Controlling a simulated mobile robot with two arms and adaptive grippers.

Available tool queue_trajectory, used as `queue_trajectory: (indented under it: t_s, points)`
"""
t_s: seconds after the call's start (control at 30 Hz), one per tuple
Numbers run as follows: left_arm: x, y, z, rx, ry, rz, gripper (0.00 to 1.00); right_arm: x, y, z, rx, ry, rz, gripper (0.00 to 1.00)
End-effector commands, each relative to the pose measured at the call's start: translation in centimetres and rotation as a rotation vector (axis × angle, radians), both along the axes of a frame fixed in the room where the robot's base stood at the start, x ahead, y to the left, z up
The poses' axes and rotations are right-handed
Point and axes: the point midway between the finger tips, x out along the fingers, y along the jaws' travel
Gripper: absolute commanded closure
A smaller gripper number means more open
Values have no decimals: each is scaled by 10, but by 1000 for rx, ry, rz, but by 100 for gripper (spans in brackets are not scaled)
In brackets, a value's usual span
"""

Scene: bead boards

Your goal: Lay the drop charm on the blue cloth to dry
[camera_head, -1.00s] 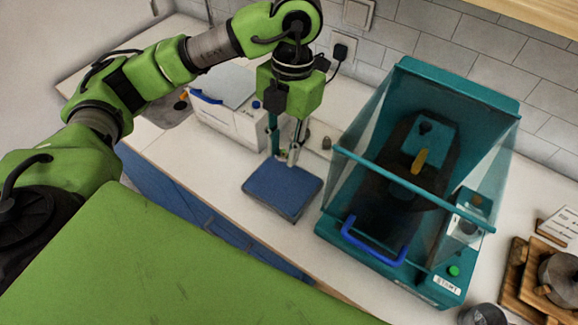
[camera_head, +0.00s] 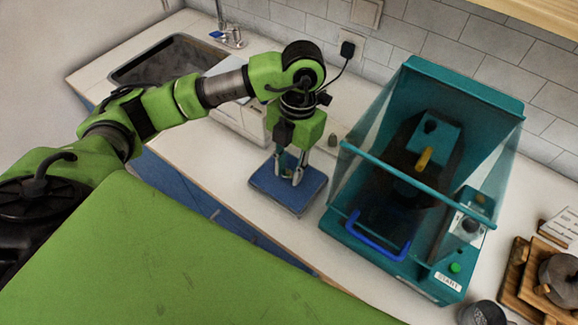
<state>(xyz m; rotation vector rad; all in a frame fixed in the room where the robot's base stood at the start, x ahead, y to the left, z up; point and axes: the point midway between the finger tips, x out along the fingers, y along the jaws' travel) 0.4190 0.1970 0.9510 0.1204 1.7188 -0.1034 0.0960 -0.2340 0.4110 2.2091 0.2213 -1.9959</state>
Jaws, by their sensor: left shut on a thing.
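The blue cloth (camera_head: 268,189) lies as a flat square on the white counter, left of the teal machine. My left gripper (camera_head: 291,180) points down over the cloth, its fingertips close above it. It is shut on a small greenish thing (camera_head: 284,171), which I take to be the drop charm; the fingers hide most of it. I cannot tell whether the charm touches the cloth. My right gripper is not in view.
The teal machine (camera_head: 455,78) with a clear cover and blue handle stands close to the right of the cloth. A white box (camera_head: 232,117) stands behind the cloth, partly hidden by my arm. A sink (camera_head: 165,62) is at the back left. Wooden boards (camera_head: 516,265) lie far right.

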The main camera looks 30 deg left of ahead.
Motion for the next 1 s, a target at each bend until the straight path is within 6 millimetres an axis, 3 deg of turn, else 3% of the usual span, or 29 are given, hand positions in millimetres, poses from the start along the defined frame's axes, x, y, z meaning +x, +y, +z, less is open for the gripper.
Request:
queue_trajectory:
  t_s: [0.03, 0.1, 0.57, 1.0]
  points:
    - [0, 0, -2, 0, 0, 0, 71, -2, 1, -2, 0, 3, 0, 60]
    - [0, 0, -1, 0, 0, 0, 59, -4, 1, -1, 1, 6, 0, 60]
    - [2, 0, 7, 0, -2, 0, 59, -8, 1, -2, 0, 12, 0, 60]
    - [15, -1, 91, 1, -6, 0, 59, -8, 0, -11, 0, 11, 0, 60]
